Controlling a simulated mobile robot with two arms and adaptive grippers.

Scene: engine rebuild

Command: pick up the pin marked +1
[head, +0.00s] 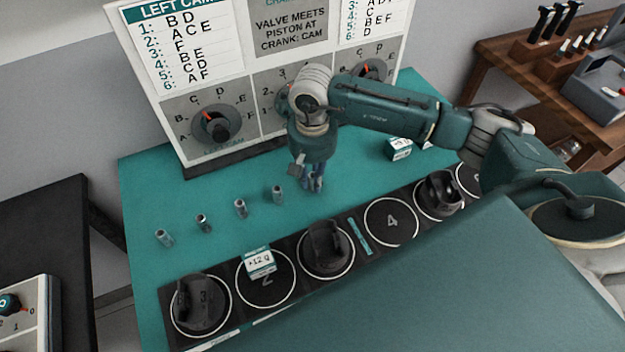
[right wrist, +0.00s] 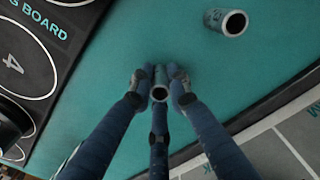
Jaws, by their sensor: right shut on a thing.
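My right gripper (head: 309,184) is over the teal mat, shut on a small grey hollow pin. In the right wrist view the fingers (right wrist: 158,80) close around this pin (right wrist: 159,92), whose open top faces the camera. Its marking cannot be read, and I cannot tell whether it touches the mat. Several similar pins stand in a row to the left: the nearest one (head: 278,193), then others (head: 240,208), (head: 203,222) and the leftmost pin (head: 164,237). A neighbouring pin (right wrist: 226,22) also shows in the right wrist view, apart from the fingers. My left gripper is not in view.
A black board (head: 356,258) with numbered circles runs along the front, with dark pistons (head: 326,250) on some circles. A "+12 g" tag block (head: 259,263) stands by circle 2. Behind stands a dial panel (head: 245,84). Another small block (head: 400,149) is right of the gripper.

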